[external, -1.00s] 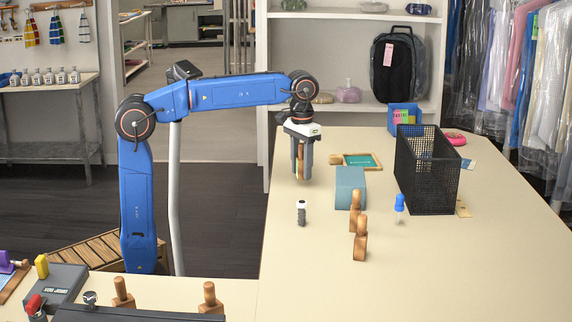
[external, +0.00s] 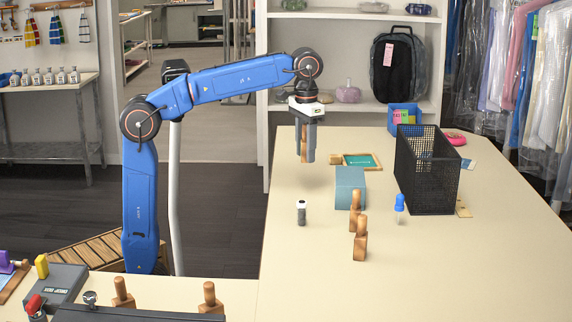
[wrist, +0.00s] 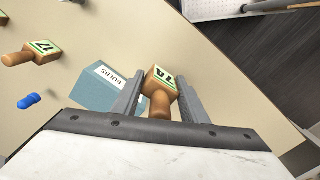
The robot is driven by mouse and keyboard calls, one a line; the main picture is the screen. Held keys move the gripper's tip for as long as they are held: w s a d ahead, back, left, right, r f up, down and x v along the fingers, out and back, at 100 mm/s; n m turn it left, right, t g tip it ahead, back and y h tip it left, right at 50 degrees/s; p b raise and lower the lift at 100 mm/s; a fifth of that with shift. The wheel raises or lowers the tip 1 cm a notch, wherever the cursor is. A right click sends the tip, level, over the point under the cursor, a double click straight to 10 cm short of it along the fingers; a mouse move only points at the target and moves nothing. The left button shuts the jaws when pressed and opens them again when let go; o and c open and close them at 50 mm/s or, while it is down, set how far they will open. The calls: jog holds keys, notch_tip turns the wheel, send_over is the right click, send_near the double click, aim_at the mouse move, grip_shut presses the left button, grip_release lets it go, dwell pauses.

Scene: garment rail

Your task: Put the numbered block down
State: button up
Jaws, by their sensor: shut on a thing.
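My gripper (external: 306,160) is shut on a wooden numbered block (wrist: 160,88) and holds it above the left part of the table (external: 310,270). In the wrist view the block's handle points toward the palm, and its pale green-edged label faces the camera upside down; I cannot read its number for certain. In the external view the fingers mostly hide the block. Two similar wooden blocks stand on the table, one behind (external: 355,200) and one in front (external: 360,243). One with a number label also shows in the wrist view (wrist: 42,48).
A teal box (external: 350,187) stands right of and below my gripper. Behind it lies a green framed board (external: 362,161). A black mesh basket (external: 428,180), a blue-topped item (external: 399,203) and a small black-and-white item (external: 301,213) stand nearby.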

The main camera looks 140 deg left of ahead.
jog(key=w+d+m, duration=0.4)
jog(key=w+d, duration=0.6)
jog(key=w, duration=0.1)
jog(key=m, duration=1.4)
send_over(183, 297)
jog(key=shift+f, duration=4.9)
jog(key=shift+f, duration=0.1)
jog(key=o, duration=1.2)
jog(key=shift+w, duration=0.1)
